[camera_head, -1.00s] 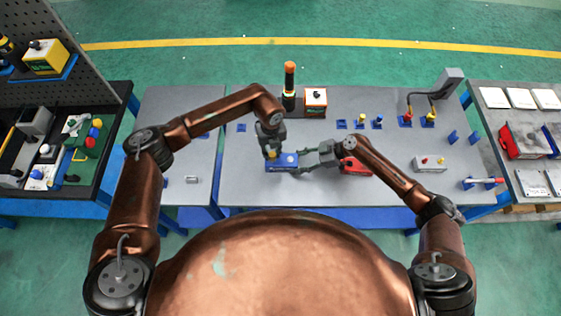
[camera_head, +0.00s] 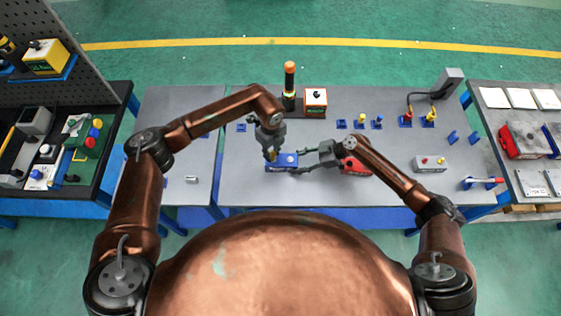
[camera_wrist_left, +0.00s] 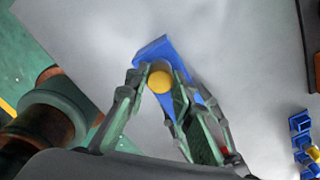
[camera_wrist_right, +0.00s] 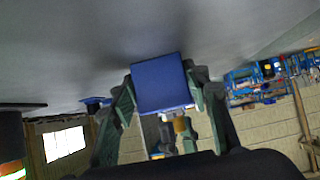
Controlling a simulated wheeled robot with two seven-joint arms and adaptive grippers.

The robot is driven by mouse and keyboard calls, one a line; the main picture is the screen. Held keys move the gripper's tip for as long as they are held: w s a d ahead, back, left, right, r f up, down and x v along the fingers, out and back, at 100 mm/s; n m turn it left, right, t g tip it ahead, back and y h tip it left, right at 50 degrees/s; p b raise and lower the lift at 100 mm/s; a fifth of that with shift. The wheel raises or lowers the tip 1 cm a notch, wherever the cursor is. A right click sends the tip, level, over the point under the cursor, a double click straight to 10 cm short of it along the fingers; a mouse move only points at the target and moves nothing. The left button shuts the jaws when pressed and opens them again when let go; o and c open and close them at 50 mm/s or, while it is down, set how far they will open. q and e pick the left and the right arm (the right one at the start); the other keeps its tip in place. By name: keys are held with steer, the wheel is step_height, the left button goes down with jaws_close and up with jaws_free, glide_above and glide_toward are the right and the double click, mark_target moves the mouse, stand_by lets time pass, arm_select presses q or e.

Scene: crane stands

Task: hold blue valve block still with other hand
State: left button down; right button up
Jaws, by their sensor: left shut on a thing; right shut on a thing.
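The blue valve block (camera_head: 280,166) lies on the grey bench in front of me. It also shows in the left wrist view (camera_wrist_left: 155,49) and in the right wrist view (camera_wrist_right: 161,82). My left gripper (camera_head: 271,156) comes from above and is shut on a round yellow part (camera_wrist_left: 160,81) at the block's left end. My right gripper (camera_head: 302,159) comes level from the right, its fingers on either side of the block's end, and is shut on the block. The lower part of the yellow part is hidden by the left fingers.
A red block (camera_head: 357,166) sits under my right wrist. Behind stand an orange-topped signal post (camera_head: 289,78) and a white-and-orange box (camera_head: 316,98). Several small connectors and a grey box (camera_head: 430,164) are on the right.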

arm_select(q)
steer(key=n, duration=0.5)
steer(key=n, duration=0.5)
steer(key=shift+r, duration=0.1)
stand_by(0.3)
steer(key=c, duration=1.6)
jaws_free()
steer(key=shift+c, duration=0.7)
